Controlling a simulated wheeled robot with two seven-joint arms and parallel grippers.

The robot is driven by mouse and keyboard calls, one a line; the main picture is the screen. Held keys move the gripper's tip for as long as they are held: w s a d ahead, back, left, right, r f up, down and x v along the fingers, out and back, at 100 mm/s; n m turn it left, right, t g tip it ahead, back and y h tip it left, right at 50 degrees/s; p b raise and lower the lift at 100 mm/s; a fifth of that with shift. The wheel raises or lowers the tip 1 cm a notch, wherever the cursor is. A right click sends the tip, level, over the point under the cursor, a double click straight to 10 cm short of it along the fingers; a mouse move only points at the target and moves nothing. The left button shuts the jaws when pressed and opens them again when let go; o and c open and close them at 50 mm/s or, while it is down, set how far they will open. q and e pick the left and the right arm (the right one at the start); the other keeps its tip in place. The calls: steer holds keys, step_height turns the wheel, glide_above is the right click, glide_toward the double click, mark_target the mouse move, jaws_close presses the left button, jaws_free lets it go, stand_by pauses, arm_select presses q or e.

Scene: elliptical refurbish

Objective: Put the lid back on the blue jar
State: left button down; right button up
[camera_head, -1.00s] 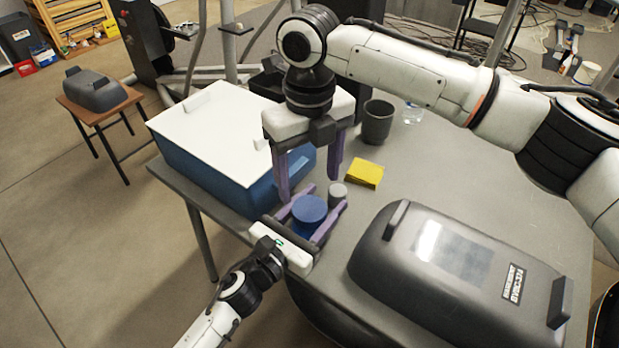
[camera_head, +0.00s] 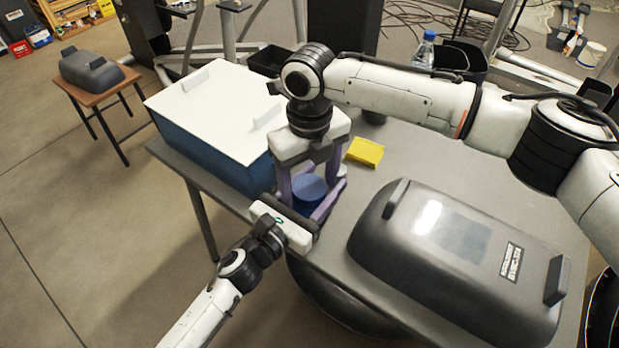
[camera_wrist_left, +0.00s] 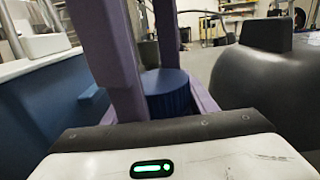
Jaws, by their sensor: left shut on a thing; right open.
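The blue jar (camera_head: 310,187) stands at the table's front edge and has a flat, round blue top. In the left wrist view it is a ridged blue cylinder (camera_wrist_left: 168,95). I cannot make out where lid and jar meet, and no separate lid shows. My left gripper (camera_head: 322,180) reaches in low from the front and is shut on the jar's sides. My right gripper (camera_head: 309,193) points straight down over the jar, its purple fingers open on either side of the blue top. Whether they touch it I cannot tell.
A blue box with a white lid (camera_head: 215,105) stands close on the left. A large dark case (camera_head: 455,255) fills the table's right. A yellow pad (camera_head: 365,152) lies behind the jar. A bottle (camera_head: 425,50) stands at the back. Some grey tabletop (camera_head: 405,160) is free.

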arm_select(q)
steer(key=shift+f, duration=0.25)
arm_select(e)
steer(key=c, duration=0.8)
steer(key=o, duration=0.9)
arm_select(q)
steer(key=shift+s, duration=0.1)
arm_select(e)
steer(key=shift+r, duration=2.25)
steer(key=o, duration=0.5)
steer(key=shift+o, duration=0.2)
steer(key=shift+r, duration=0.1)
step_height(320, 180, up, 12)
